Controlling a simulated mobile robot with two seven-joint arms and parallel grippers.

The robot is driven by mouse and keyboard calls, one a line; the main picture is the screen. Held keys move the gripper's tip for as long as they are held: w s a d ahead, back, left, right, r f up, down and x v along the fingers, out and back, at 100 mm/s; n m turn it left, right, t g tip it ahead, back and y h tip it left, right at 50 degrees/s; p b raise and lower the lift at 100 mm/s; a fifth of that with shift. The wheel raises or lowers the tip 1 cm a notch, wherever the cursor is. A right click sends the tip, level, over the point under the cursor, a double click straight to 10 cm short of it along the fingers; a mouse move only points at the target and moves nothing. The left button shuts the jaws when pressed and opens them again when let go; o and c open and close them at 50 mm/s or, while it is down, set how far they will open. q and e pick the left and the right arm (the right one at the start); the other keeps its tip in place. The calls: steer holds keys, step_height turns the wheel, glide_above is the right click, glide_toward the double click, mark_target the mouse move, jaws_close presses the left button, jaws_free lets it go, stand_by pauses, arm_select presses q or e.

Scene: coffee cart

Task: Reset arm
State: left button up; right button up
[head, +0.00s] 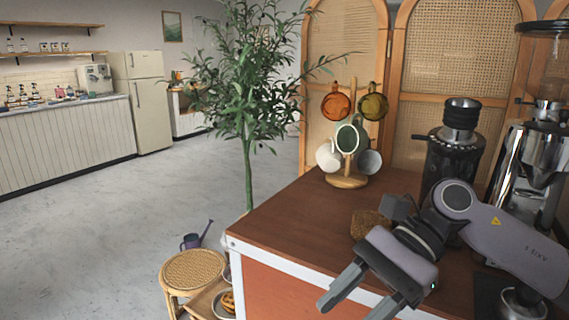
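My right arm comes in from the right over the coffee cart (290,215). Its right gripper (347,311) points down and to the left, over the cart's front edge. The two fingers are spread apart, with nothing seen between them, though the farther fingertip meets the bottom of the picture. My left gripper does not show in the head view.
A mug tree (347,181) with several mugs stands at the cart's back. A dark grinder (455,150) and a chrome machine (525,175) stand right. A brown textured object (369,222) is partly behind my gripper. A wicker stool (193,270) stands left of the cart.

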steer(key=a+r+m+t+y+p, duration=0.3)
steer(key=a+m+y, duration=0.4)
steer(key=m+y, duration=0.65)
steer(key=w+d+f+n+t+h+p, duration=0.15)
steer(key=d+f+n+t+h, duration=0.6)
steer(key=n, duration=1.05)
steer(key=w+d+f+n+t+h, duration=0.2)
steer(key=d+f+n+t+h, duration=0.3)
steer(key=f+n+t+h, duration=0.85)
steer(key=s+d+f+m+g, duration=0.2)
steer(key=s+d+f+g, duration=0.1)
steer(key=s+f, duration=0.3)
steer(key=s+d+f+m+g+p, duration=0.1)
steer(key=s+d+f+m+g, duration=0.2)
steer(key=s+f+g, duration=0.2)
steer(key=shift+s+d+f+g, duration=0.3)
steer(key=shift+s+f, duration=0.1)
steer(key=shift+s, duration=0.8)
steer(key=shift+c, duration=0.5)
steer(key=shift+w+a, duration=0.1)
